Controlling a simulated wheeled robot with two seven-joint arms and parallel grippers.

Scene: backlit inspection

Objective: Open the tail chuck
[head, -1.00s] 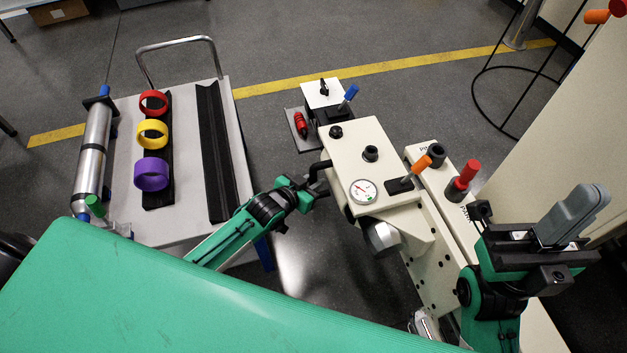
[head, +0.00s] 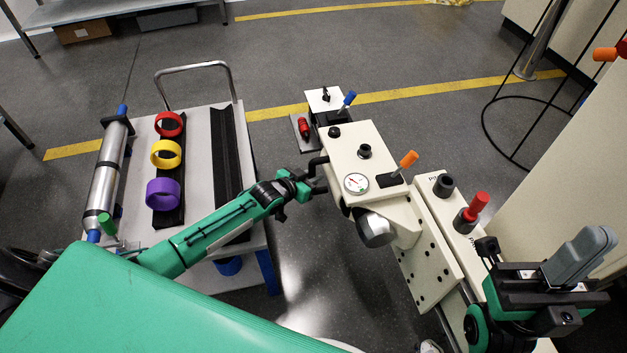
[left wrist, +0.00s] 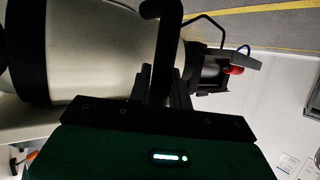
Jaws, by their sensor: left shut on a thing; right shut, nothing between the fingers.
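The cream machine (head: 375,145) carries a gauge (head: 356,183), an orange-tipped lever (head: 407,163), a blue-tipped lever (head: 347,101) and a red-tipped lever (head: 474,207). I cannot tell which part is the tail chuck. A black bent handle (head: 317,162) stands out from the machine's left side; it also shows in the left wrist view (left wrist: 164,38). My left gripper (head: 318,180) is shut on this handle, and its fingers (left wrist: 168,85) partly hide it in the left wrist view. My right gripper (head: 580,256) is shut and empty at the right, apart from the levers.
A cart (head: 135,200) on the left bears a silver cylinder (head: 104,175) and a rack with a red ring (head: 169,124), a yellow ring (head: 166,153) and a purple ring (head: 163,193). A wire stand (head: 487,125) is at the right. The floor behind is open.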

